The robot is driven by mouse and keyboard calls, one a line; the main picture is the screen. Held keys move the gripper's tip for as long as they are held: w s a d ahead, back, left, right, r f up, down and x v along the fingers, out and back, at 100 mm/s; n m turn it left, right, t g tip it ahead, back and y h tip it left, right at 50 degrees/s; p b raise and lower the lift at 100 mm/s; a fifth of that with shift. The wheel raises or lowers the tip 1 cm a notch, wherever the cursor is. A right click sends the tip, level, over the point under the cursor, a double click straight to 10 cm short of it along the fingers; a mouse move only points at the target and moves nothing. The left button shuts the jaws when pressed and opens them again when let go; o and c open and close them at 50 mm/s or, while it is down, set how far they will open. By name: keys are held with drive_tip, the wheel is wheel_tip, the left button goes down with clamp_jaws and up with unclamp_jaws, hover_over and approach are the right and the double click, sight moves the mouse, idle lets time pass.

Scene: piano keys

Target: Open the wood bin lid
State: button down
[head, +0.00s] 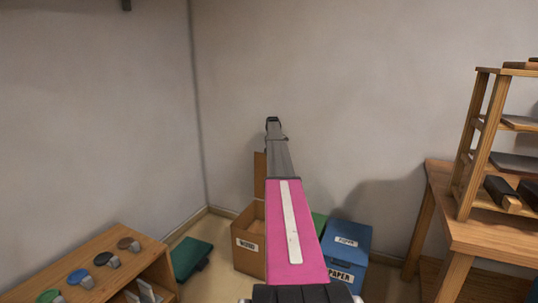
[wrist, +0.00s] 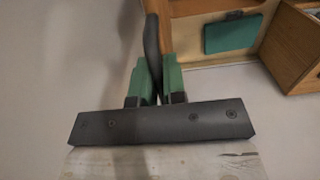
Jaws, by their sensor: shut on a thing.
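The wood bin (head: 250,255) is a brown box with a "WOOD" label, standing on the floor against the back wall. Its lid (head: 260,172) stands raised and upright at the back of the box, partly hidden behind my arm. My gripper (head: 273,124) is high in front of the back wall, above the lid in the picture. In the wrist view my gripper (wrist: 158,78) has its green fingers close together on a dark, rounded piece (wrist: 152,42). I cannot tell for sure what that piece belongs to.
A blue paper bin (head: 347,248) stands right of the wood bin; a green bin (head: 319,222) is mostly hidden behind my arm. A dark green object (head: 191,257) lies on the floor to the left. A low wooden shelf (head: 85,262) is at the left, a wooden table (head: 490,236) at the right.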

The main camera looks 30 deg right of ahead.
drive_tip(key=shift+w+d+f, duration=0.1)
drive_tip(key=shift+w+d, duration=0.3)
drive_tip(key=shift+d, duration=0.2)
drive_tip(key=c, duration=1.2)
unclamp_jaws()
wheel_tip(320, 180, up, 11)
drive_tip(key=shift+f, duration=0.1)
